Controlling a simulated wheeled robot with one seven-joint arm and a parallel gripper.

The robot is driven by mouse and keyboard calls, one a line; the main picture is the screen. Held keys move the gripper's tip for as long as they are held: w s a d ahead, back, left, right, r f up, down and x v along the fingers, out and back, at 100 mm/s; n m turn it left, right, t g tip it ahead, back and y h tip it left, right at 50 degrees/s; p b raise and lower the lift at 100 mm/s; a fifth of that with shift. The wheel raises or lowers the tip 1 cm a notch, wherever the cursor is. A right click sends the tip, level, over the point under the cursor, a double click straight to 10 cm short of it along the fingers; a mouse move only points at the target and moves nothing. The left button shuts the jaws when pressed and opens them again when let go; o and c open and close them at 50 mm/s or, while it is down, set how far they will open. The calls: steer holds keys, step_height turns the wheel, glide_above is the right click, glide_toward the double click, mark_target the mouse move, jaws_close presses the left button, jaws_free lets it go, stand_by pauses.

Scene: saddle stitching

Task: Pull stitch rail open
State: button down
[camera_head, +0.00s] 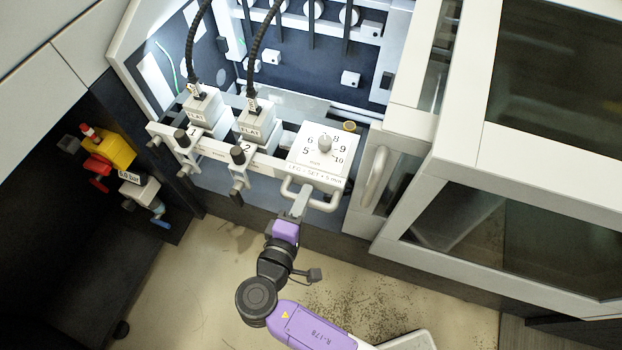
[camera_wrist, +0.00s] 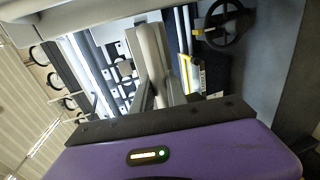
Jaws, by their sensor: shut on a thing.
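The stitch rail (camera_head: 265,160) is a pale bar across the open machine bay, with two stitch head blocks marked 1 and 2 and a dial box (camera_head: 322,150) on it. A light grey U-shaped handle (camera_head: 326,206) juts from the rail's front below the dial box. My gripper (camera_head: 300,200) reaches up from below and is shut on this handle at its left part. In the wrist view the handle (camera_wrist: 150,50) stands large and pale between my fingers (camera_wrist: 155,95). The exact finger contact is partly hidden.
A cabinet door with a curved grey handle (camera_head: 376,172) stands just right of the rail. A yellow and red valve unit (camera_head: 108,155) is in the dark recess at left. Black cables (camera_head: 262,50) rise from the heads. Open floor (camera_head: 210,290) lies in front.

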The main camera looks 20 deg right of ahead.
steer(key=shift+s+a+f, duration=0.1)
steer(key=shift+s+a, duration=0.4)
steer(key=shift+s, duration=0.2)
steer(key=c, duration=1.3)
jaws_free()
steer(key=shift+c, duration=0.2)
steer(key=v, duration=0.7)
steer(key=shift+s+a+b, duration=0.25)
steer(key=shift+s+b, duration=0.05)
steer(key=shift+b, duration=0.1)
